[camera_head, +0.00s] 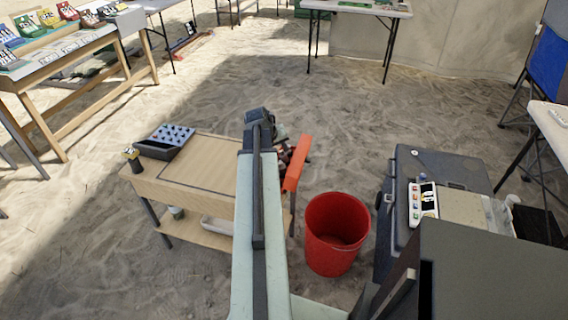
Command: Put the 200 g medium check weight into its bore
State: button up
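My arm reaches forward over the wooden bench, and its end is mostly hidden behind its own links. The part that seems to be my gripper (290,152) is beside the bench's right end, with an orange piece next to it. I cannot tell whether its fingers are open or hold anything. I cannot pick out the 200 g check weight or its bore for certain. A dark tray (152,150) at the bench's far left carries a grey block with several small pale round spots, too small to read.
The wooden bench (203,163) has clear top left of my arm. A red bucket (335,236) stands on the sand to its right. A dark case (447,171) with a pale panel (423,200) stands farther right. Tables line the back and left; open sand lies between.

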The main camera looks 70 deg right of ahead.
aim_at(280, 152)
jog(key=shift+b+x, duration=0.35)
jog(key=shift+x, duration=0.75)
jog(key=shift+a+r, duration=0.1)
jog(key=shift+r, duration=0.05)
grip_shut()
jog(key=shift+r+p, duration=0.1)
jog(key=shift+p, duration=0.2)
notch_tip(280, 152, up, 10)
jog(key=p, duration=0.9)
jog(key=shift+p, duration=0.4)
